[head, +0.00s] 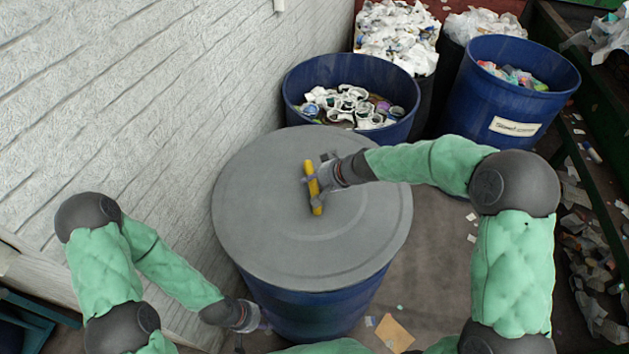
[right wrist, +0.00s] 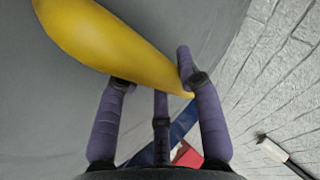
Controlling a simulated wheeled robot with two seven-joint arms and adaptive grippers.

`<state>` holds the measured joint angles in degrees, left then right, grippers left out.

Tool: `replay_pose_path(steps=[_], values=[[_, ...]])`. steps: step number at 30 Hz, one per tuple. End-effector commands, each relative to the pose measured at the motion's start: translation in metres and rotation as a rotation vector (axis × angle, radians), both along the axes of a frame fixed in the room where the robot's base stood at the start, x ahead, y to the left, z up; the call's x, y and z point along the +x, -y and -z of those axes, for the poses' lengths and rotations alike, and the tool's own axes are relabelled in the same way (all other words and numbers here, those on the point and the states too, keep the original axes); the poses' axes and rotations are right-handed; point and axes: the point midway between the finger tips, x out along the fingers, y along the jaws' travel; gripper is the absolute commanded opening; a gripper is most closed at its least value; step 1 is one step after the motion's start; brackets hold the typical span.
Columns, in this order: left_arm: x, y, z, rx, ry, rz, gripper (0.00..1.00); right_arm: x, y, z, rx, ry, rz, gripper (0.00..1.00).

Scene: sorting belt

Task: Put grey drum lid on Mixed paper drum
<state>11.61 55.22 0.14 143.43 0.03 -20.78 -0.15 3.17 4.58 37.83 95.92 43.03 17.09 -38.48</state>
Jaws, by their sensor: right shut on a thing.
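The grey drum lid (head: 265,200) is a wide round disc with a yellow bar handle (head: 316,196). It lies over the top of a blue drum (head: 315,305), covering its opening. No label shows on this drum, and I cannot tell whether the lid rests on the rim or hangs just above it. My right gripper (head: 314,186) is shut on the yellow handle, which also shows between its fingers in the right wrist view (right wrist: 105,38). My left gripper (head: 262,318) is low at the drum's left side; its fingers are too unclear to read.
An open blue drum with cans (head: 295,92) stands just behind the lid. Another labelled blue drum (head: 500,105) stands at the back right, beside bins of white paper (head: 398,30). A white brick wall (head: 120,110) runs close on the left. Litter lies on the floor.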

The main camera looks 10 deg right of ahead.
Motion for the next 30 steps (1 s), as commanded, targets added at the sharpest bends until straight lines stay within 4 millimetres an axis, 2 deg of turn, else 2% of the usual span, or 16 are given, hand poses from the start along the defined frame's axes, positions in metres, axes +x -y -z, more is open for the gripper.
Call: replay_pose_path(steps=[19, 20, 22, 30], values=[[0.000, 0.000, 0.010, 0.000, 0.000, 0.000, 0.40, 0.002, 0.001, 0.005, 0.000, 0.007, 0.003, 0.00], [0.000, 0.000, 0.010, 0.000, 0.000, 0.000, 0.40, 0.002, 0.001, 0.005, 0.000, 0.007, 0.003, 0.42], [0.000, 0.000, 0.009, 0.000, 0.000, 0.000, 0.40, 0.002, 0.001, 0.005, 0.000, 0.006, 0.002, 0.61], [0.000, 0.000, 0.009, 0.000, 0.000, 0.000, 0.40, -0.001, -0.001, 0.010, 0.000, -0.004, -0.001, 0.64]])
